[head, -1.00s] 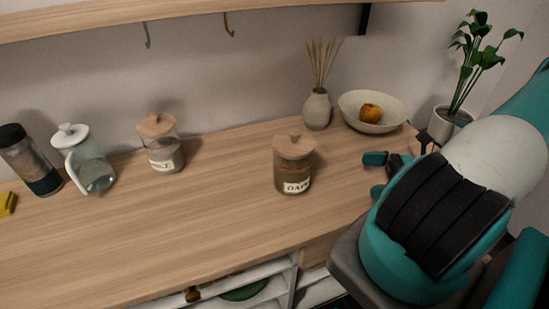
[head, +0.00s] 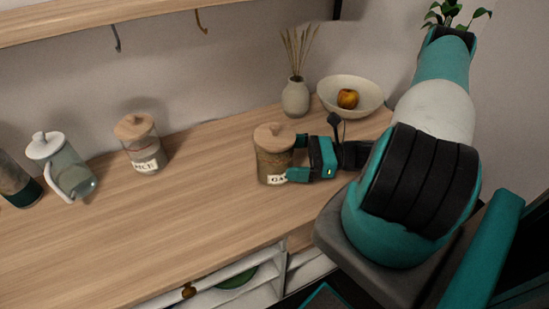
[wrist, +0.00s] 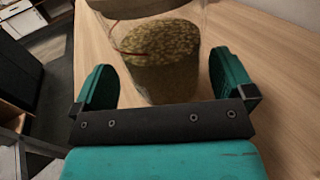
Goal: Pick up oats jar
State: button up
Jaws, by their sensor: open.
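The oats jar (head: 272,165) is a clear jar with a wooden lid, brown contents and a white label partly hidden by a finger. It stands upright on the wooden counter (head: 190,215). My gripper (head: 292,157) reaches it from the right. In the wrist view the jar's lower part (wrist: 165,60) stands between the two spread teal fingers of my gripper (wrist: 165,80), with room visible on both sides. The jaws are open. The jar's top is cut off in that view.
A second lidded jar with a label (head: 142,148), a glass pitcher (head: 68,170) and a dark bottle (head: 18,185) stand to the left. A vase with reeds (head: 295,97) and a bowl (head: 352,97) with an apple (head: 347,98) stand behind. The counter's front middle is clear.

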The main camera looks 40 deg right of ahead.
aim_at(279, 154)
jog(key=x, duration=0.2)
jog(key=p+x, duration=0.1)
jog(key=shift+w+a+r, duration=0.2)
jog(key=shift+w+a, duration=0.05)
jog(key=shift+w, duration=0.05)
jog(key=c, duration=1)
jog(key=shift+c, duration=0.2)
jog(key=shift+r, duration=0.2)
